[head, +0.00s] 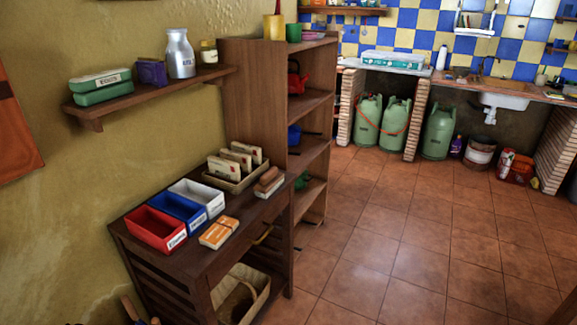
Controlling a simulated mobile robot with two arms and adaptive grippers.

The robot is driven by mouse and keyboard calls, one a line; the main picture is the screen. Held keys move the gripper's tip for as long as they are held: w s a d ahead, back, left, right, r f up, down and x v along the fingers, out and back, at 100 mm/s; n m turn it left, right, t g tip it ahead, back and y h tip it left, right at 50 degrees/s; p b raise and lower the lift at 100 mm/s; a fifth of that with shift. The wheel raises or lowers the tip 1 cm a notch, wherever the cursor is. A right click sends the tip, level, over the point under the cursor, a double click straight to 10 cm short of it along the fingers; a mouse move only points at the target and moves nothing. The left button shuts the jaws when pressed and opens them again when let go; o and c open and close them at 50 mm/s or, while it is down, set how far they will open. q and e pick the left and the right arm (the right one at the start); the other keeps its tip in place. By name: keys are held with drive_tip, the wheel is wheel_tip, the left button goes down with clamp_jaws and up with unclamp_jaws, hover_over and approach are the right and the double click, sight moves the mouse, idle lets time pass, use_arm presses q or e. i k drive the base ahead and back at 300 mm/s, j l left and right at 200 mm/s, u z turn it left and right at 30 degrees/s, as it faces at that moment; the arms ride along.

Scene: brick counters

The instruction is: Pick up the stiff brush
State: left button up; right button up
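I cannot pick out the stiff brush for certain. A small brown block-like thing (269,181) with a paler lower edge lies on top of the dark wooden cabinet (195,258), at its right edge; it looks like it could be a brush, but it is too small to tell. A wicker basket (258,296) on the cabinet's lower shelf holds something dark brown that is partly hidden. Neither of my grippers is in view.
Red (150,241), blue (176,221) and white (211,205) labelled bins, an orange-and-white packet (219,232) and a tray of envelopes (212,179) crowd the cabinet top. A tall shelf (254,97) stands behind. The tiled floor (400,245) to the right is clear.

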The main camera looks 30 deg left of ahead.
sight(272, 179)
drive_tip(key=i, duration=1.75)
drive_tip(key=i+u, duration=0.1)
drive_tip(key=i, duration=0.45)
drive_tip(key=i+l+u, duration=0.1)
drive_tip(key=i, duration=0.45)
drive_tip(key=i+l, duration=0.15)
drive_tip(key=i, duration=0.35)
drive_tip(key=i+u, duration=0.1)
drive_tip(key=u, duration=1.85)
